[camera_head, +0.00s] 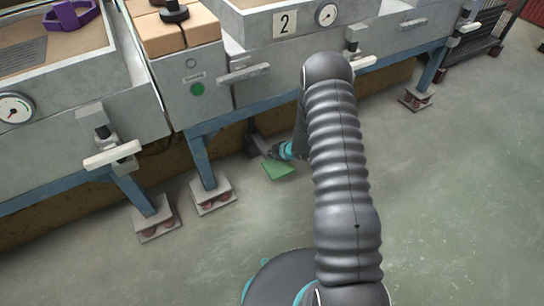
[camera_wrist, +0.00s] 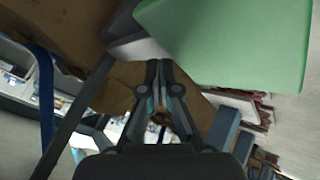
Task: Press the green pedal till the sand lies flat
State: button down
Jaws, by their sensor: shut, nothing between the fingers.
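The green pedal (camera_head: 279,170) is a flat plate low over the floor, beneath the station marked 2. In the wrist view the pedal (camera_wrist: 228,40) is large, at the top right. My gripper (camera_head: 271,152) is down by the pedal's far edge, mostly hidden by my arm. In the wrist view my gripper's fingers (camera_wrist: 158,66) are shut and empty, just left of the pedal. I cannot tell whether they touch it. Brown sand (camera_head: 75,43) shows in the open box at the upper left, and a strip of sand shows in the station 2 box. I cannot tell how flat it lies.
A purple ring-shaped thing (camera_head: 70,15) and a grey ridged plate (camera_head: 22,56) lie in the left box. A green button (camera_head: 197,89) is on the cabinet between the stations. Blue legs on grey feet (camera_head: 213,195) stand left of the pedal. The floor at right is clear.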

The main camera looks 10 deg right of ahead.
aim_at(273, 160)
jog(key=shift+s+f+b, duration=0.15)
jog(key=shift+f+b, duration=1.4)
jog(key=shift+f, duration=0.35)
dwell(1.6)
jog(key=shift+r, duration=0.15)
jog(key=shift+w+r+p, duration=0.2)
jog(key=shift+r+p, duration=1.55)
jog(key=shift+r, duration=1)
jog(key=shift+r, duration=0.1)
jog(key=shift+w+a+r+p, duration=0.1)
jog(key=shift+r+p, duration=0.7)
jog(key=shift+r, duration=0.4)
jog(key=shift+w+r+p, duration=0.1)
jog(key=shift+r+p, duration=0.7)
jog(key=shift+r, duration=0.4)
